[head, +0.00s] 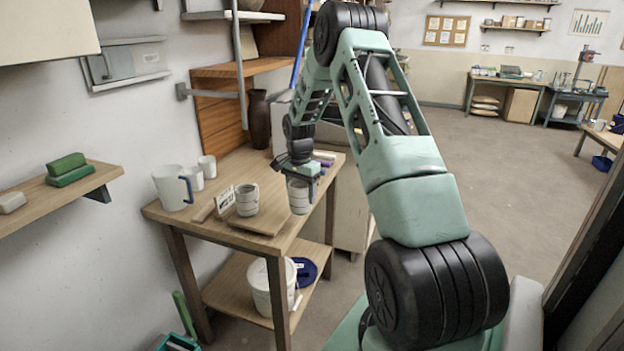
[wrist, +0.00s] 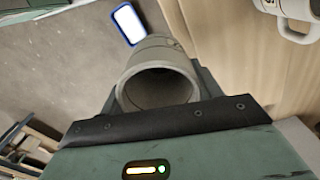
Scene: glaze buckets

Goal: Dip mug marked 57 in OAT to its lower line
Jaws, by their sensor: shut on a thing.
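My gripper (head: 301,177) is shut on a grey-white mug (head: 299,197) with faint bands. It hangs by the table's right front edge in the head view. In the wrist view the held mug (wrist: 160,68) sits between the fingers, its hollow opening facing the camera. No number can be read on it. A similar banded mug (head: 247,202) stands on a board on the table; a mug with a handle shows at the wrist view's top right (wrist: 296,14). A white bucket (head: 262,296) stands on the lower shelf; I see no readable OAT label.
A white jug (head: 171,190) with a blue handle and two white cups (head: 207,167) stand at the table's back left. A small card (head: 224,201) stands beside the board. A dark vase (head: 259,118) is at the back.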

